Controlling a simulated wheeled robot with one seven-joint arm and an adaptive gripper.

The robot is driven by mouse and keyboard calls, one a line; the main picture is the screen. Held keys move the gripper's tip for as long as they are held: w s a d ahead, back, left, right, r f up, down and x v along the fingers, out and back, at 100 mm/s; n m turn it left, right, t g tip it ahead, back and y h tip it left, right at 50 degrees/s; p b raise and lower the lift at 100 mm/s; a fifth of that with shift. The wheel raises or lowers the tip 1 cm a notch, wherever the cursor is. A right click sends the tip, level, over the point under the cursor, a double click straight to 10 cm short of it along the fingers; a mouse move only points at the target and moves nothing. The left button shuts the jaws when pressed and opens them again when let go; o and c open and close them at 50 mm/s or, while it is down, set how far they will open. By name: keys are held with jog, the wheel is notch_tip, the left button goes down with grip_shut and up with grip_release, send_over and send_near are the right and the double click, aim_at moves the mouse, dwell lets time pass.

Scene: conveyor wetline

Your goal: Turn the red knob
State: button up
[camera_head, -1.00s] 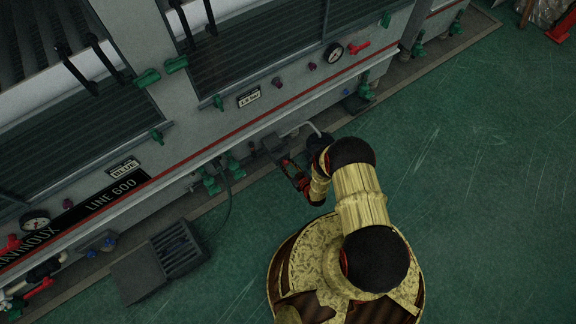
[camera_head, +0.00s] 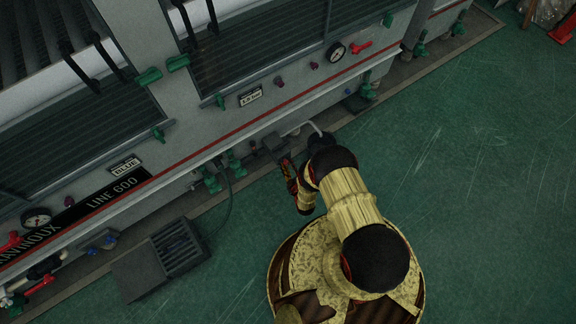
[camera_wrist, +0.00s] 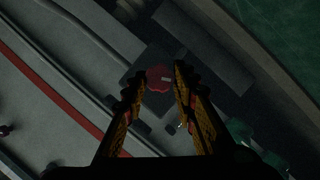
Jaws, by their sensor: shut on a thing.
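The red knob (camera_wrist: 158,82) is a small lobed disc on a dark box; it shows in the wrist view between my fingertips. My gripper (camera_wrist: 162,78) has one finger on each side of the knob and is shut on it. In the head view my gripper (camera_head: 288,168) reaches to the grey box (camera_head: 273,146) low on the machine's front; the knob itself is hidden there by my gripper.
Green valves (camera_head: 210,180) sit left of the box. Another red handle (camera_head: 362,47) is beside a gauge (camera_head: 336,52) at upper right. A dark grated box (camera_head: 180,248) stands on the floor at left. The green floor (camera_head: 470,180) at right is clear.

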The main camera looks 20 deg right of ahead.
jog(key=shift+w, duration=0.1)
dwell(0.3)
jog(key=o, duration=1.2)
jog(key=shift+c, duration=0.2)
jog(key=v, duration=0.7)
jog(key=shift+s, duration=0.3)
